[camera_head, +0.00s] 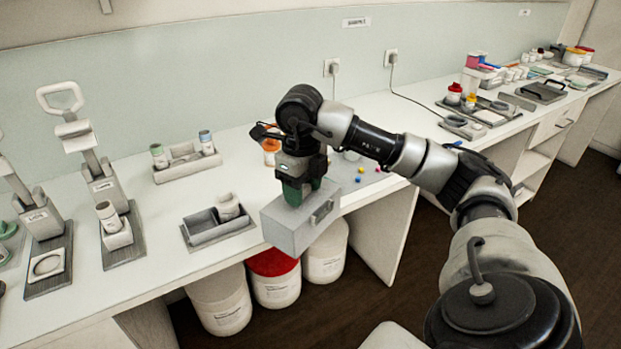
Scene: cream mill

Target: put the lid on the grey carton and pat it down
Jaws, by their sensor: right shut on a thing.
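A pale grey box (287,233), which looks like the grey carton, is at the front edge of the bench, with a darker handle-like mark on its right face. My right gripper (297,197) points down onto its top. The gripper is shut on the grey box, with green at its fingers. The fingertips are hidden, and I cannot tell whether a separate lid is on the box. I cannot tell whether the box touches the bench. My left gripper is not in view.
A grey tray (222,234) with a small cup stands left of the box. Two grey lever presses (118,230) stand farther left. Small coloured pieces and an orange-lidded jar (270,146) lie behind the gripper.

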